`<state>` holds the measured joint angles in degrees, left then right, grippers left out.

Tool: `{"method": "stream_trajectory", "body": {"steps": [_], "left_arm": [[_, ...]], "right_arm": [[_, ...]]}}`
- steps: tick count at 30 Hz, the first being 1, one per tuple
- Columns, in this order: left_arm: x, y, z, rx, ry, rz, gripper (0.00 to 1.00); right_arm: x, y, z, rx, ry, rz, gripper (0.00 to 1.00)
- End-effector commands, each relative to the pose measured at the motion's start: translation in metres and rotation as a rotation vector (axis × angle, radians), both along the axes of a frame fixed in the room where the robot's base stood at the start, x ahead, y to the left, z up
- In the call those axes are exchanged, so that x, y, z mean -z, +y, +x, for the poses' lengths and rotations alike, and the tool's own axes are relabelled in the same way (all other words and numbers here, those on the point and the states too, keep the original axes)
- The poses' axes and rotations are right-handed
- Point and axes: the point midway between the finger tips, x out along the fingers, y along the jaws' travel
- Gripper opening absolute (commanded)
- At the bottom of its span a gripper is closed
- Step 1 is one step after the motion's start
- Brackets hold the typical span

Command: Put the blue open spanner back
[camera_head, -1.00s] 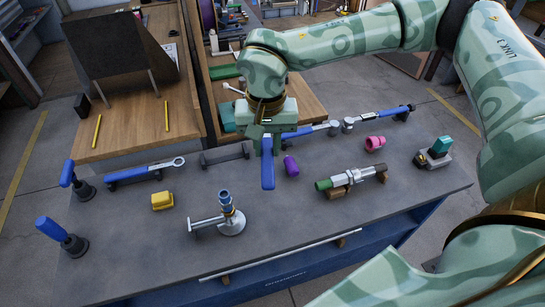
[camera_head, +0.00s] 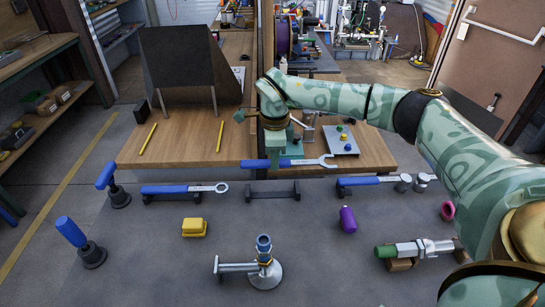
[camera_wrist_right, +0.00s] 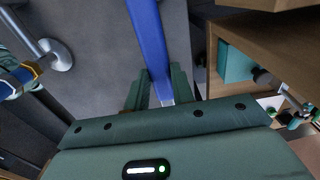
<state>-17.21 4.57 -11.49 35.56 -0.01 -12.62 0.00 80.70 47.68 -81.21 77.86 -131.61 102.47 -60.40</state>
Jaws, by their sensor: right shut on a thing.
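The blue open spanner (camera_head: 258,163) has a blue handle and a silver open jaw at its right end. My right gripper (camera_head: 276,157) is shut on it near the middle and holds it level, left to right. In the right wrist view the blue handle (camera_wrist_right: 150,40) runs up from between my fingers (camera_wrist_right: 160,95). An empty dark holder (camera_head: 271,190) with two raised ends appears just below the spanner in the head view. The exact height of the spanner above it is hard to tell. My left gripper is not in view.
A blue ring spanner (camera_head: 180,189) rests on a holder to the left, and another blue-handled tool (camera_head: 360,181) lies to the right. A valve fitting (camera_head: 264,268), yellow block (camera_head: 194,227) and purple piece (camera_head: 347,219) stand in front. Grey tabletop (camera_head: 270,218) is clear between them.

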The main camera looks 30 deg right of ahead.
Motion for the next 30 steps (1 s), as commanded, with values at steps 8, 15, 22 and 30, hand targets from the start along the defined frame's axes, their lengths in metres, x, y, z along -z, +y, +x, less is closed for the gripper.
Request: {"method": "stream_trajectory", "body": {"steps": [8, 15, 22, 30], "left_arm": [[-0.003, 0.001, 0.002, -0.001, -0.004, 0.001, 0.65], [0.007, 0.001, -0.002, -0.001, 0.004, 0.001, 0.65], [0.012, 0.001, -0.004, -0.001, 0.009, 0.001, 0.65], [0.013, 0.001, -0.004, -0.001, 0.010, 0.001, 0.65]], "right_arm": [[0.013, 0.001, 0.000, -0.001, 0.003, 0.002, 0.00], [0.046, 0.002, 0.001, -0.002, 0.003, 0.002, 0.00], [0.066, 0.002, 0.001, -0.002, 0.003, 0.002, 0.00], [0.070, 0.002, 0.001, -0.002, 0.000, 0.002, 0.00]]}}
